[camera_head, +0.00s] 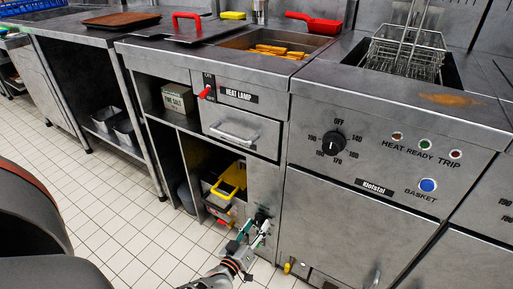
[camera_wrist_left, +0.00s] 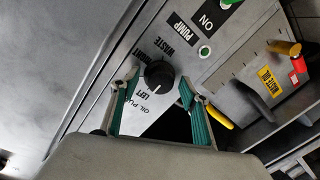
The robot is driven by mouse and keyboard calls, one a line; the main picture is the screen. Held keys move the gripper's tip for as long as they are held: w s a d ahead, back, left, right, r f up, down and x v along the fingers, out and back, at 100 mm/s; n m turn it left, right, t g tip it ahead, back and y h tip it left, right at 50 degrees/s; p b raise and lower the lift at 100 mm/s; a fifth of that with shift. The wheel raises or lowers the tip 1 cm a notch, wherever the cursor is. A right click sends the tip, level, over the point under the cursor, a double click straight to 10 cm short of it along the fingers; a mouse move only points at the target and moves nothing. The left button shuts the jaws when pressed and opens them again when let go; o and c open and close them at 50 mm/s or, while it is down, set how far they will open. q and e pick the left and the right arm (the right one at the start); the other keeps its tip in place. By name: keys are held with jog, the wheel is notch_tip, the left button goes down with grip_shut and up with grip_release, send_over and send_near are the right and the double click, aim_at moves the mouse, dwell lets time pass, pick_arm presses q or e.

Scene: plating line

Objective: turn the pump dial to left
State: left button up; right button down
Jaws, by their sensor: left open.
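The pump dial (camera_wrist_left: 158,75) is a round black knob on a steel panel, with WASTE and LEFT printed around it and a further label partly covered by a finger. Which label its pointer faces is too small to tell. In the head view the dial (camera_head: 262,214) is a small dark knob low on the cabinet, partly hidden by my gripper. My left gripper (camera_head: 254,230) is open. In the left wrist view its green-padded fingers (camera_wrist_left: 157,82) stand on either side of the dial, with nothing clearly clamped. My right gripper is not in view.
A green indicator (camera_wrist_left: 204,51) and the PUMP plate (camera_wrist_left: 186,34) sit beside the dial. A waste oil container (camera_wrist_left: 272,80) with a yellow handle stands in the open bay nearby. The fryer's front (camera_head: 345,225) is to the right. The tiled floor (camera_head: 125,215) is clear.

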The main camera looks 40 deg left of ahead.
pick_arm(q)
jog(key=v, duration=1.2)
